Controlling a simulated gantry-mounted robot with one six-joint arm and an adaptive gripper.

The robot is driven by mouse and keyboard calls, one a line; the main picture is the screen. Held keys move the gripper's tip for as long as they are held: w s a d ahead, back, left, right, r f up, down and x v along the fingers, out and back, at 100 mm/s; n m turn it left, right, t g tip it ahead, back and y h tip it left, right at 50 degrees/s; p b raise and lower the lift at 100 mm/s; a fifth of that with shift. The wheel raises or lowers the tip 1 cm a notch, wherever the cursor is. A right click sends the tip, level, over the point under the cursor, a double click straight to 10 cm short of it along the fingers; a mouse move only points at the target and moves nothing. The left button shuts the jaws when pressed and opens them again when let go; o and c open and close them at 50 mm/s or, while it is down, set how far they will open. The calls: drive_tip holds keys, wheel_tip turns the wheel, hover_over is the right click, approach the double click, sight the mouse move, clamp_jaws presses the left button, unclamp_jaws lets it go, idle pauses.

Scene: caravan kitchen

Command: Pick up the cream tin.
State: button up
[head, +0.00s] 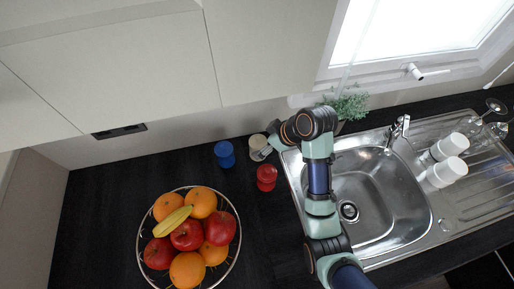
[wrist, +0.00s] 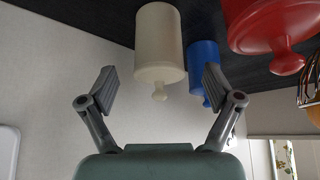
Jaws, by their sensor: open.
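The cream tin (head: 256,141) stands on the dark worktop by the back wall, right of the blue tin, and is partly hidden by my gripper (head: 267,148). In the wrist view the cream tin (wrist: 158,40) appears upside down, its knobbed lid pointing down the picture. My gripper (wrist: 158,82) is open, with one finger to each side of the tin in that view. No finger visibly touches the tin, and the space between the fingertips holds nothing that I can see gripped.
A blue tin (head: 225,153) and a red tin (head: 266,178) stand close by. A wire fruit bowl (head: 139,243) is at the front left. The steel sink (head: 385,205), tap (head: 402,127) and white cups (head: 447,173) are to the right. A plant (head: 350,105) stands behind my arm.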

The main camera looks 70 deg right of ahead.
drive_tip(key=x, duration=0.4)
drive_tip(key=shift+w+d+f, duration=0.1)
drive_tip(key=shift+w+f, duration=0.15)
drive_tip(key=c, duration=1.3)
